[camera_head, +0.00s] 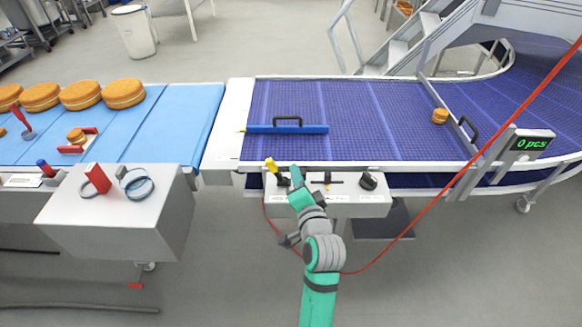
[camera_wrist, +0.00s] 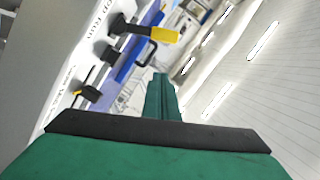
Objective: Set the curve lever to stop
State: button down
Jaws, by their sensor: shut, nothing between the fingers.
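A control box (camera_head: 345,197) at the front edge of the blue conveyor carries a lever with a yellow handle (camera_head: 271,165) at its left end. A small dark lever (camera_head: 328,178) stands near the middle and a black knob (camera_head: 368,180) at the right. In the wrist view, my shut fingers (camera_wrist: 161,95) point past the yellow handle (camera_wrist: 152,33); a dark lever (camera_wrist: 88,92) is at left.
A blue bar (camera_head: 287,129) with a black handle lies across the conveyor (camera_head: 350,115). A small round filled cake (camera_head: 440,116) sits at its right, near a counter display (camera_head: 530,143) reading 0 pcs. A red cable hangs in front at right. A grey box (camera_head: 120,215) stands at left.

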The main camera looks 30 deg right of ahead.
jog(key=v, duration=0.5)
jog(key=shift+s+a, duration=0.1)
jog(key=shift+s, duration=0.1)
dwell(0.3)
jog(key=s+a+f+n+y, duration=0.2)
jog(key=s+a+f+n, duration=0.6)
jog(key=s+a+f, duration=0.5)
jog(key=s+a+f+n+y, duration=0.2)
jog(key=s+a+n, duration=0.6)
jog(key=s+a, duration=0.8)
jog(key=shift+s+a+n+y, duration=0.2)
jog(key=shift+s+n+y, duration=0.1)
jog(key=shift+s+y, duration=0.35)
